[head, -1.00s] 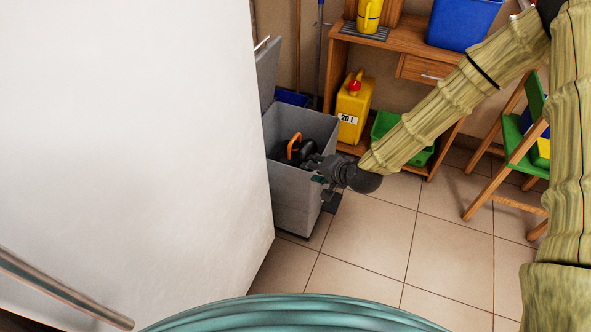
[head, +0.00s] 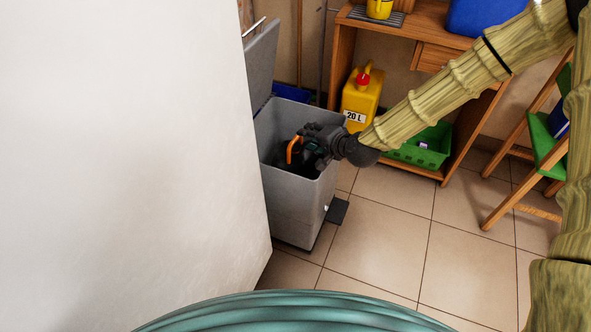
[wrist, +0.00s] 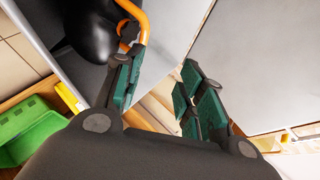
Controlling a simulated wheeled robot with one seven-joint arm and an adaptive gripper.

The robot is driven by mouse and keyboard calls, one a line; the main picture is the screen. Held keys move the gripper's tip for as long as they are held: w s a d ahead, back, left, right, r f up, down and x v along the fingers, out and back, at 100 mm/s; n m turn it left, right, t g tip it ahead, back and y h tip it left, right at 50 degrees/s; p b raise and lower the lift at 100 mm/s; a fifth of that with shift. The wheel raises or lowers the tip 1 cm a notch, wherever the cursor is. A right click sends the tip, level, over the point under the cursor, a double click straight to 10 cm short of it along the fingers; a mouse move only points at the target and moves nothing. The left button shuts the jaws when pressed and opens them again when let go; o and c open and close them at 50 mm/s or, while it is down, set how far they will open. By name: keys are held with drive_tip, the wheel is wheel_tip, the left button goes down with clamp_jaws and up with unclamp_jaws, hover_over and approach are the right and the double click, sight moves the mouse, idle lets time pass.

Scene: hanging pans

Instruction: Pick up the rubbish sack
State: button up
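The rubbish sack is black (head: 283,160) with an orange loop handle (head: 292,150), and it sits inside a grey open bin (head: 292,212). My gripper (head: 312,150) is over the bin's right side, close to the loop, and hides part of the sack. In the wrist view the black sack (wrist: 92,32) and the orange loop (wrist: 146,28) are at the top left. There my gripper (wrist: 160,68) has its green-padded fingers apart. The loop passes close to the left finger's tip and does not show between the fingers; whether it touches cannot be told.
The bin's lid (head: 262,62) stands open at the back. A large white panel (head: 130,130) fills the left. A wooden bench (head: 345,65) holds a yellow canister (head: 362,97) and a green crate (head: 425,148). Tiled floor (head: 385,225) is clear in front.

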drive_tip(key=b, duration=0.3)
approach(295, 141)
drive_tip(key=x, duration=0.1)
drive_tip(key=b+x, duration=0.1)
drive_tip(key=x, duration=0.3)
drive_tip(key=shift+w+d+f, duration=0.1)
drive_tip(key=shift+w+d, duration=0.1)
drive_tip(key=shift+w, duration=0.05)
drive_tip(key=shift+s+a+b+x, duration=0.1)
drive_tip(key=shift+b+x, duration=0.5)
drive_tip(key=shift+x, duration=0.7)
drive_tip(key=shift+s+a+b+x, duration=0.15)
drive_tip(key=shift+b+x, duration=0.45)
drive_tip(key=shift+x, duration=0.65)
drive_tip(key=shift+w+a+f, duration=0.1)
drive_tip(key=shift+w+f, duration=0.1)
drive_tip(key=shift+w, duration=0.1)
drive_tip(key=shift+c, duration=0.5)
clamp_jaws()
drive_tip(key=shift+r, duration=0.1)
